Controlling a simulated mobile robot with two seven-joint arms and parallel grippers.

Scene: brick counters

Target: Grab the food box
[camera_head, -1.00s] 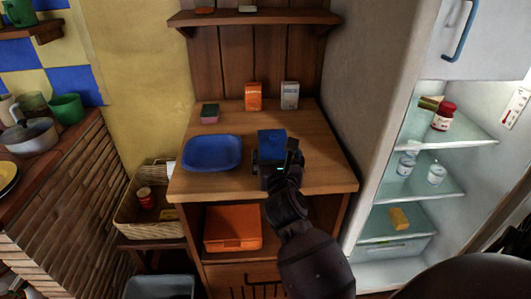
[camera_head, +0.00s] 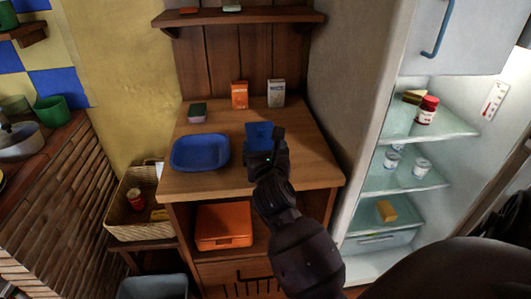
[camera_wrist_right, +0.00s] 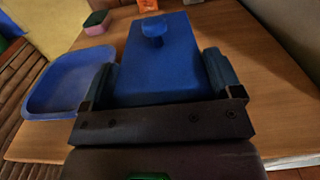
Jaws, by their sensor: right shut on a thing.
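The food box is a blue box (camera_head: 259,135) with a small raised tab on its lid. It is at the middle of the wooden counter top, and it also shows large in the right wrist view (camera_wrist_right: 165,60). My right gripper (camera_head: 264,150) is shut on the blue box, with one finger on each side of it in the right wrist view. I cannot tell whether the box is resting on the counter or slightly lifted. My left gripper is not in view.
A blue tray (camera_head: 200,152) lies just left of the box. A sponge (camera_head: 197,113), an orange carton (camera_head: 239,95) and a white carton (camera_head: 276,93) stand behind. An orange case (camera_head: 224,225) is on the shelf below. An open fridge (camera_head: 425,185) is at the right.

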